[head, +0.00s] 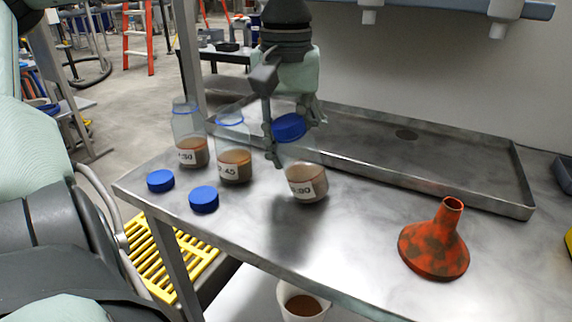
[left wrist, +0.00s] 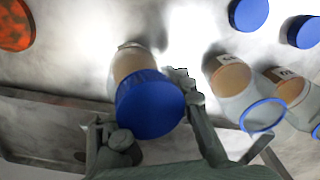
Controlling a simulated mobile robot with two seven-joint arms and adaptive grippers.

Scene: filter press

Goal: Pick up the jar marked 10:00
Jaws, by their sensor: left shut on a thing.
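The jar with a label ending in ":00" (head: 306,187) has a blue lid and brown contents at its bottom; the label's first digits are hard to read. My left gripper (head: 294,142) comes down from above and is shut on this jar near its lid. The jar tilts slightly, and a dark shadow lies on the table below it, so it looks raised. In the left wrist view, the jar's blue lid (left wrist: 150,102) sits between the fingers (left wrist: 158,122). My right gripper is not in view.
Two open jars, one marked ":45" (head: 234,165) and one ":30" (head: 191,150), stand left of the held jar. Two blue lids (head: 204,199) (head: 160,181) lie before them. An orange funnel (head: 436,246) stands right. A metal tray (head: 440,195) lies behind. The front middle is clear.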

